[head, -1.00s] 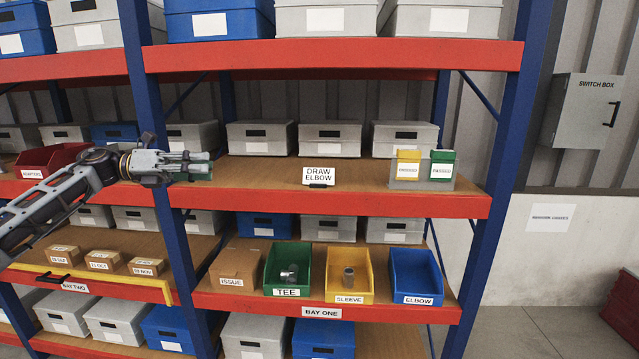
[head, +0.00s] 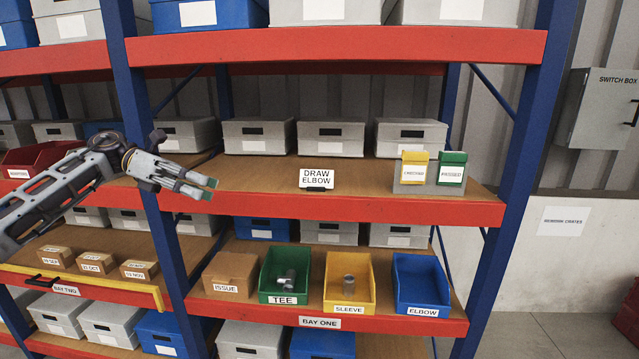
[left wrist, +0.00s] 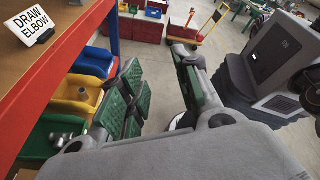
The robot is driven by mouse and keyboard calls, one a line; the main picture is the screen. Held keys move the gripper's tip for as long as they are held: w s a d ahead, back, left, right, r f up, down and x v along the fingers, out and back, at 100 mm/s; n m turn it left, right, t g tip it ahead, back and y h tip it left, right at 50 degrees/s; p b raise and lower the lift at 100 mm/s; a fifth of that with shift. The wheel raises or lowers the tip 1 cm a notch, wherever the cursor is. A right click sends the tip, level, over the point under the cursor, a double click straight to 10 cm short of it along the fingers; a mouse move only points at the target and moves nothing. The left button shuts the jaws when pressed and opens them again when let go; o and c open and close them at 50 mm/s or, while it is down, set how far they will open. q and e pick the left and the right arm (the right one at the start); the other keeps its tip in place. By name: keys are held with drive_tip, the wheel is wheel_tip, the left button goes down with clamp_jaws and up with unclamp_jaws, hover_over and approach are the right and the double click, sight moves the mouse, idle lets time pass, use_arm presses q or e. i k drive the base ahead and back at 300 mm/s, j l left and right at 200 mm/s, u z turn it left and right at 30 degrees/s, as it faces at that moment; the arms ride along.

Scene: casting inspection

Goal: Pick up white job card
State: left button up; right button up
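The white job card (head: 317,178), reading DRAW ELBOW, stands upright in a small dark holder near the front edge of the middle shelf. It also shows at the upper left of the left wrist view (left wrist: 35,25). My left gripper (head: 210,188) is to the left of the card, in front of the left blue post and the red beam, apart from the card. In the left wrist view its green-padded fingers (left wrist: 158,85) stand apart with nothing between them. My right gripper is in neither view.
Grey boxes (head: 332,138) line the back of the middle shelf. A yellow card pocket (head: 415,160) and a green one (head: 452,161) stand at its right. Green (head: 270,270), yellow (head: 341,302) and blue (head: 421,285) bins sit below. The shelf around the card is clear.

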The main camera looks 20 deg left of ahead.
sight(314, 181)
drive_tip(key=i, duration=1.2)
